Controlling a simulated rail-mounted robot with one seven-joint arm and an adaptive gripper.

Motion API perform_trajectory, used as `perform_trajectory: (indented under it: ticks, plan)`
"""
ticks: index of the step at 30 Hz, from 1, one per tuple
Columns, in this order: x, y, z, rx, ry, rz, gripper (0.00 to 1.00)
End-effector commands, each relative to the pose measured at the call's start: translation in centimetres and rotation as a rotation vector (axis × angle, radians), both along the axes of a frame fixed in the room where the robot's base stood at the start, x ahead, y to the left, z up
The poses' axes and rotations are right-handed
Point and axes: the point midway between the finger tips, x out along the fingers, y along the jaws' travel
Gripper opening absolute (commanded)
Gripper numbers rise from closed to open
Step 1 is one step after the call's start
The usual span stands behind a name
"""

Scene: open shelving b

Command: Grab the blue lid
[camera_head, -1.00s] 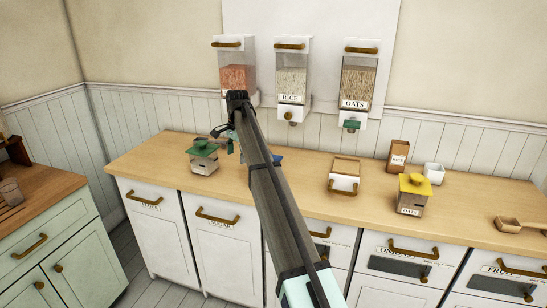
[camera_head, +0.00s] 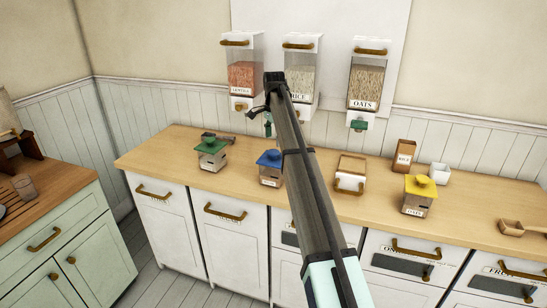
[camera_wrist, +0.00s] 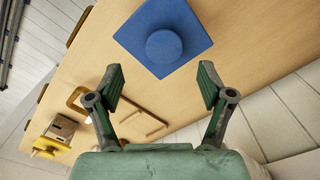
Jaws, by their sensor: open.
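The blue lid (camera_head: 269,158) sits on a small box (camera_head: 270,174) on the wooden counter in the head view, beside my arm. In the wrist view the blue lid (camera_wrist: 165,38) is a flat square with a round knob, at the top of the picture. My gripper (camera_wrist: 160,76) is open and empty; its two fingers are spread below the lid in that view, and the lid is not between them. In the head view my gripper (camera_head: 268,124) is mostly hidden behind my arm and hangs above the counter.
A green-lidded box (camera_head: 211,152) stands to the left and a yellow-lidded box (camera_head: 419,192) to the right. A white container with a brown handle (camera_head: 350,174) is nearer on the right. Lentil, rice and oats dispensers (camera_head: 368,82) hang on the wall behind.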

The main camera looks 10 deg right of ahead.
Motion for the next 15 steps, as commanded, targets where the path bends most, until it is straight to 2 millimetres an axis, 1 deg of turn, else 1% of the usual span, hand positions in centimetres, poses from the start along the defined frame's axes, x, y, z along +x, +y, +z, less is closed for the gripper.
perform_trajectory:
  ticks: [3, 11, 15]
  plan:
    - [0.0, 0.0, -1.4, 0.0, 0.0, 0.0, 0.8]
    - [0.1, 0.0, -2.5, 0.0, -0.001, 0.0, 0.8]
    - [0.4, -0.1, -3.8, 0.001, 0.001, 0.0, 0.8]
